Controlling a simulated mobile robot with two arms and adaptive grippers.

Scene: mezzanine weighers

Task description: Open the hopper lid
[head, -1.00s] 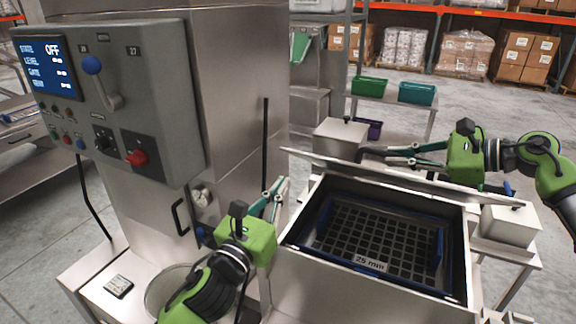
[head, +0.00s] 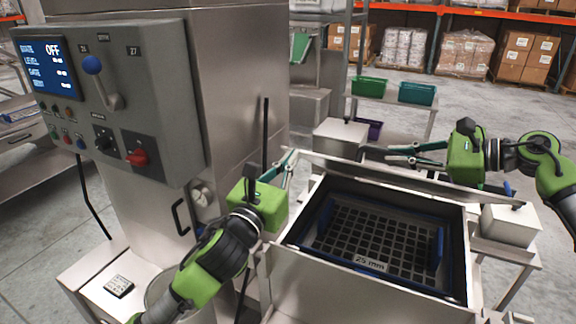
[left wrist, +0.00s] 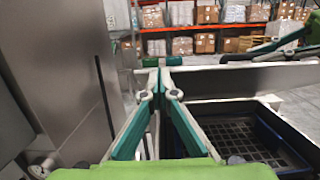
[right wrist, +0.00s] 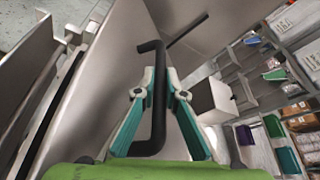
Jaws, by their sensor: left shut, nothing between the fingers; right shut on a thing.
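The hopper (head: 350,280) stands open at the front right, with a dark grid marked 25 mm inside. Its steel lid (head: 400,186) stands raised along the far side, seen nearly edge-on; it also shows in the left wrist view (left wrist: 235,80). My right gripper (head: 388,155) is behind the lid, shut on the black lid handle (right wrist: 157,95), as the right wrist view shows. My left gripper (head: 291,160) is shut and empty by the lid's left end, beside the steel column. I cannot tell whether its fingertips touch the lid.
A grey control panel (head: 150,110) with a screen reading OFF is at the left. The steel column (head: 235,80) stands close to my left gripper. Green and teal bins (head: 417,93) sit on a stand behind. Pallet racking is far back.

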